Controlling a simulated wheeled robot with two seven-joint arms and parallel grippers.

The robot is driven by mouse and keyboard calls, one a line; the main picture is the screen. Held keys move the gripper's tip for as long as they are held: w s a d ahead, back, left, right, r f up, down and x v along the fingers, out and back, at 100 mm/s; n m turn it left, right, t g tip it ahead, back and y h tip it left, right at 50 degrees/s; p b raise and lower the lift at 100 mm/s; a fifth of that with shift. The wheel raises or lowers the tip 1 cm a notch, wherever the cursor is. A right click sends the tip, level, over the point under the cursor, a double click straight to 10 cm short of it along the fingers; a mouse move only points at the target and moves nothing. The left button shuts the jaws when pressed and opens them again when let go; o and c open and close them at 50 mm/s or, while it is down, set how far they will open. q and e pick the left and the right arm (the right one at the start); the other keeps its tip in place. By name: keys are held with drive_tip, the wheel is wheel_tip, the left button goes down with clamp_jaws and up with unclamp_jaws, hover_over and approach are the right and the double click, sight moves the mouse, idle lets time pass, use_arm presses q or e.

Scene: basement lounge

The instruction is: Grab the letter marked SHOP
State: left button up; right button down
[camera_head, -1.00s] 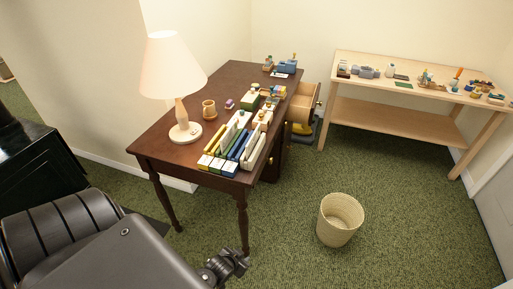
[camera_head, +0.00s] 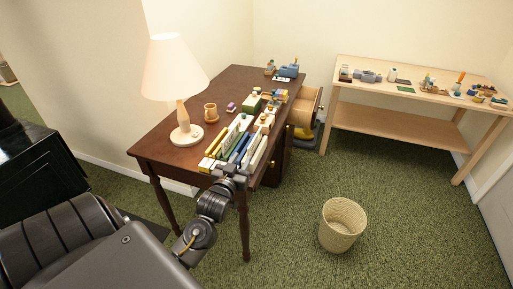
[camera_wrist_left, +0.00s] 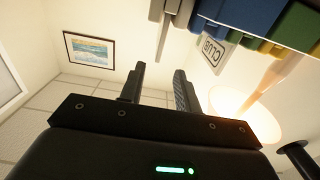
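A row of long slim coloured items, yellow (camera_head: 215,146), blue (camera_head: 240,147) and cream (camera_head: 257,155), lies at the desk's near end. No SHOP lettering is readable; my gripper covers part of the row's front in the head view. My left gripper (camera_head: 232,176) is at the row's near end, by the desk's front edge. Its fingers (camera_wrist_left: 160,88) are apart with nothing clearly between them. A pale grey end (camera_wrist_left: 171,14) is just beyond the fingertips. My right gripper is out of view.
The dark desk (camera_head: 165,148) also holds a lamp (camera_head: 174,72), a mug (camera_head: 210,112) and small items. A wicker basket (camera_head: 342,225) stands on the carpet. A light wooden workbench (camera_head: 395,118) stands at back right.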

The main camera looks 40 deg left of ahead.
sight(248, 151)
use_arm(q)
drive_tip(key=shift+p+x, duration=0.4)
drive_tip(key=shift+x, duration=3.75)
drive_tip(key=shift+d+f, duration=0.1)
drive_tip(key=shift+d, duration=0.05)
drive_tip(key=shift+c, duration=0.3)
clamp_jaws()
